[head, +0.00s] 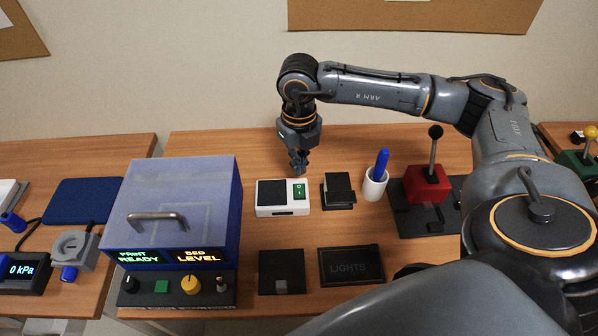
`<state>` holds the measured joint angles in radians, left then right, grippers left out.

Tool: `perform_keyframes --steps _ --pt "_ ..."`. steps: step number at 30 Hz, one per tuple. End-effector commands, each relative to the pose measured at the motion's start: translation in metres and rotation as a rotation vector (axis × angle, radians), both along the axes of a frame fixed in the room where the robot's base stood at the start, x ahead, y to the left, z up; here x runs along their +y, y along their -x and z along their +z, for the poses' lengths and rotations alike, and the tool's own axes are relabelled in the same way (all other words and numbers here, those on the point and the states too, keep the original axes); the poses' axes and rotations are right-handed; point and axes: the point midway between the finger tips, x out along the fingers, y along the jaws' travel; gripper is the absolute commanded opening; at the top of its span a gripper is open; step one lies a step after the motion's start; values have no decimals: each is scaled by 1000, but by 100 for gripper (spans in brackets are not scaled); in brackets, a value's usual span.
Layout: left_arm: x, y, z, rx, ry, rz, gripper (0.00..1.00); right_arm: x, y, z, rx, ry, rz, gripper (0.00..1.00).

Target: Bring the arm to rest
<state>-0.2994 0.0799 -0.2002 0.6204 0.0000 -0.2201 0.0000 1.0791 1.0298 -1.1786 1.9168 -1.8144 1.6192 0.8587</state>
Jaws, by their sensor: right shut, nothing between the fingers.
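My right arm (370,88) comes in from the right, reaches over the back of the desk and bends down at the wrist. My right gripper (299,168) points down, shut and empty. It shows just above and behind the white box with a green rocker switch (283,211); I cannot tell whether the fingertips touch it. My left gripper is not in view.
A blue printer-like box (182,190) with a handle and lit displays stands left. A black switch block (338,191), a white cup with a blue pen (374,184) and a red joystick base (427,184) stand right. A LIGHTS panel (351,266) lies in front.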

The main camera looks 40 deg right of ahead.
Motion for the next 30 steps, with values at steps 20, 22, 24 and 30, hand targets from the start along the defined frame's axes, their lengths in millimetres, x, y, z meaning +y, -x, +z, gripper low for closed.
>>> perform_keyframes --steps 20,22,24,30 --pt "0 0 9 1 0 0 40 0 0 16 -1 0 0 0" --pt "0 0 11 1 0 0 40 0 0 17 -1 0 0 0" --pt "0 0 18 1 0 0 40 0 0 25 -1 -1 0 0" --pt "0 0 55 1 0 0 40 0 0 62 -1 0 0 0"
